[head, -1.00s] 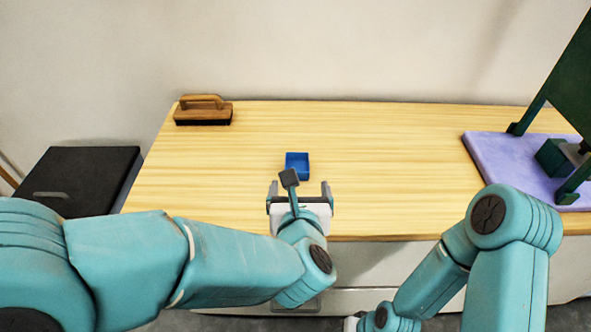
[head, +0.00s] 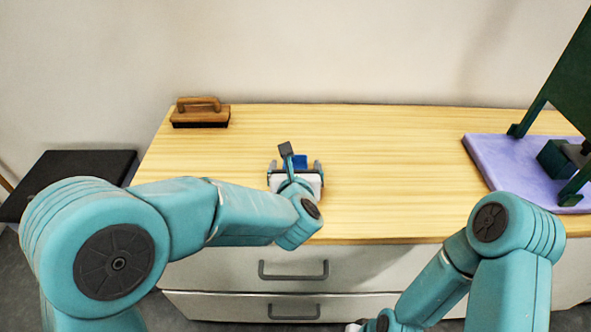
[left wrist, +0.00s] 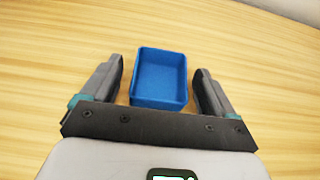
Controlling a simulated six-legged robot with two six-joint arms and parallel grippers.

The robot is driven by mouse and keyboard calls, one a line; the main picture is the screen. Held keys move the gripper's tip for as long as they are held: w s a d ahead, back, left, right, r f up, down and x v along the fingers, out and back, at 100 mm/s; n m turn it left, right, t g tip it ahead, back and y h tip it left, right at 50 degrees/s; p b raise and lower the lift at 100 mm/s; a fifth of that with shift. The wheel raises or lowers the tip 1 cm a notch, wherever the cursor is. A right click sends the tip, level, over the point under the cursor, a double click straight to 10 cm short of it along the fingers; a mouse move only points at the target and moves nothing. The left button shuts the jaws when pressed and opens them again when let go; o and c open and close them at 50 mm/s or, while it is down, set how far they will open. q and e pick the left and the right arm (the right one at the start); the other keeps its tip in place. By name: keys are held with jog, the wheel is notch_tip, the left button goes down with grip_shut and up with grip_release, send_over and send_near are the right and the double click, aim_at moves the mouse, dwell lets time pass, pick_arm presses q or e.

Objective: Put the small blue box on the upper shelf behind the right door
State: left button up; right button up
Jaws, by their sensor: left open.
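The small blue box (head: 298,161) is an open-topped tray on the wooden table (head: 400,165), partly hidden by my left gripper in the head view. My left gripper (head: 295,165) is open at the box. In the left wrist view the blue box (left wrist: 159,78) sits between the two spread fingers of the left gripper (left wrist: 163,80), with a gap on each side. My right arm shows at the lower right, but its gripper is not clearly visible. No shelf or right door is clearly recognisable.
A wooden brush (head: 201,113) lies at the back left. A lilac mat (head: 500,165) on the right bears a dark green stand (head: 566,90). A black surface (head: 75,165) is left of the table. Drawers (head: 290,275) are below the front edge. The table's middle is clear.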

pick_arm(q)
jog(key=c, duration=1.1)
